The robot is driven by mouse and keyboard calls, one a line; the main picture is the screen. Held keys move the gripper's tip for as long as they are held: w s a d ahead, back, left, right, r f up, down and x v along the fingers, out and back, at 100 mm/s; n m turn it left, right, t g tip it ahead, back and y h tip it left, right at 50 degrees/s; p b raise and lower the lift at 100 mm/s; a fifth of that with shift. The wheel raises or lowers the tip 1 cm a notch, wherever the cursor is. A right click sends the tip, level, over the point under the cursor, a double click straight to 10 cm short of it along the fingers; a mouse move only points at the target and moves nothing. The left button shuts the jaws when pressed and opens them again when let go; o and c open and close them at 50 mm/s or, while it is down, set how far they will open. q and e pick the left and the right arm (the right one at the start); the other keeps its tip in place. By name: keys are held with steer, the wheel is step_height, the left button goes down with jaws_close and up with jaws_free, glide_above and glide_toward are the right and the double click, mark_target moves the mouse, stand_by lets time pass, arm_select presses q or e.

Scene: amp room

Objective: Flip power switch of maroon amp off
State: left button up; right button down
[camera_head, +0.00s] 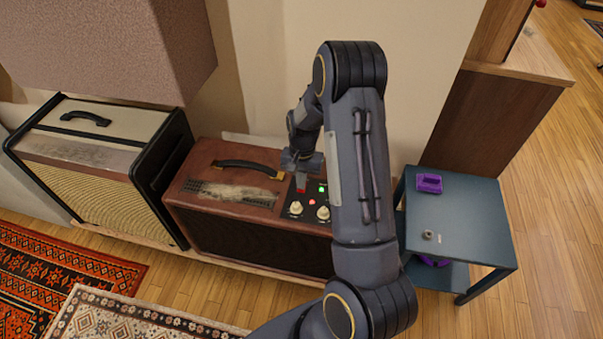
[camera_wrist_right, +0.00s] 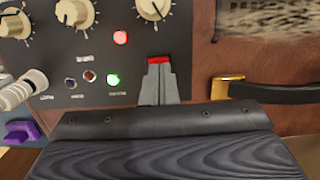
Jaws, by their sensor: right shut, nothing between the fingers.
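The maroon amp (camera_head: 230,220) stands on a low board against the wall, with a black control panel (camera_head: 296,213) on its right part. A small red switch (camera_wrist_right: 158,60) on the panel sits right at the tips of my right gripper (camera_wrist_right: 158,75), partly hidden by them. Whether the fingers touch it I cannot tell. My right gripper (camera_head: 301,182) is shut and empty, reaching down to the panel. A red light (camera_wrist_right: 120,37) and a green light (camera_wrist_right: 113,79) are lit beside it. My right arm hides the amp's right end in the head view. My left gripper is not in view.
A black-and-cream amp (camera_head: 100,150) stands to the left, with a large brown box shape (camera_head: 110,45) above. A dark side table (camera_head: 460,215) with a purple item (camera_head: 429,183) is at right. The amp's handle (camera_wrist_right: 270,92) is near the gripper. Rugs cover the floor at lower left.

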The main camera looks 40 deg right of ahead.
steer(key=shift+f, duration=0.1)
steer(key=shift+s+a+f, duration=0.15)
steer(key=shift+f, duration=0.1)
stand_by(0.4)
steer(key=shift+w+d, duration=0.55)
steer(key=shift+d, duration=0.15)
steer(key=r+p, duration=0.3)
steer(key=r, duration=0.2)
steer(key=shift+w+d+r+p, duration=0.15)
steer(key=shift+d+p, duration=0.05)
steer(key=shift+p, duration=0.2)
step_height(320, 180, up, 9)
steer(key=shift+w+d, duration=0.4)
